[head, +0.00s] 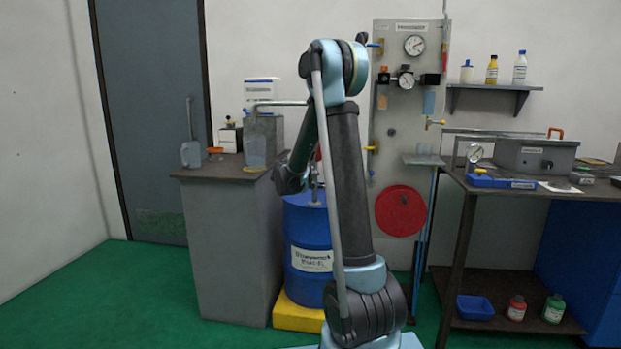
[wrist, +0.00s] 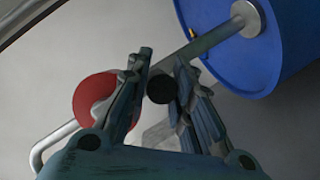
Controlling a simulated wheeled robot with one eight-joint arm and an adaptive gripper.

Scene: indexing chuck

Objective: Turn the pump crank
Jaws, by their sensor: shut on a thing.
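The pump stands on the blue drum (head: 308,240); my arm hides most of it in the head view. In the wrist view the drum (wrist: 225,40) is at the upper right, and the grey pump tube (wrist: 212,38) runs from its lid down behind my fingers. My gripper (wrist: 164,62) is shut on a dark round grip, the crank handle (wrist: 161,90), seen nearly end-on between the fingers. The crank's arm is hidden behind the grip and fingers. A bent pale pipe (wrist: 50,145) shows at the lower left. The gripper cannot be made out in the head view.
A grey cabinet (head: 225,240) stands left of the drum. A tall grey panel (head: 400,140) with gauges and a red disc (head: 400,210) stands behind. A workbench (head: 520,192) is at the right. Green floor (head: 110,290) is free at the left.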

